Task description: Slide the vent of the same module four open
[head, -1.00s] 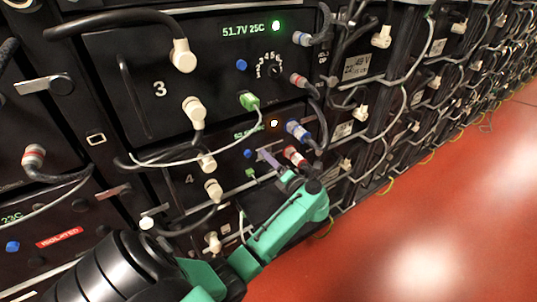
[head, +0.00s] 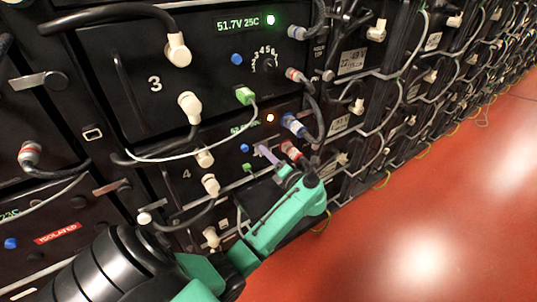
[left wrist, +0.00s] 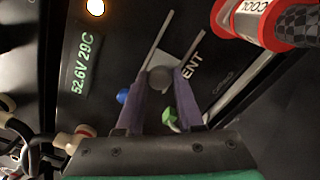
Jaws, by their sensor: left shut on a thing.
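Module four (head: 187,174) is the dark battery unit marked 4, below module three, with an amber light and a green readout. In the left wrist view its readout (left wrist: 83,65) shows 52.6V 29C. The vent slider has a grey round knob (left wrist: 164,77) on a light plate, between two thin pale rails and beside the partly covered lettering "ENT". My left gripper (left wrist: 160,90) has its two purple fingers on either side of the knob, shut on it. In the head view the left gripper (head: 268,155) is at the front of module four. My right gripper is not in view.
A blue button (left wrist: 123,96) and a green connector (left wrist: 170,118) sit close to the fingers. A red-and-white coolant fitting (left wrist: 250,18) is near the gripper. Module three (head: 155,85) with cables is above. The red floor (head: 440,200) is clear at right.

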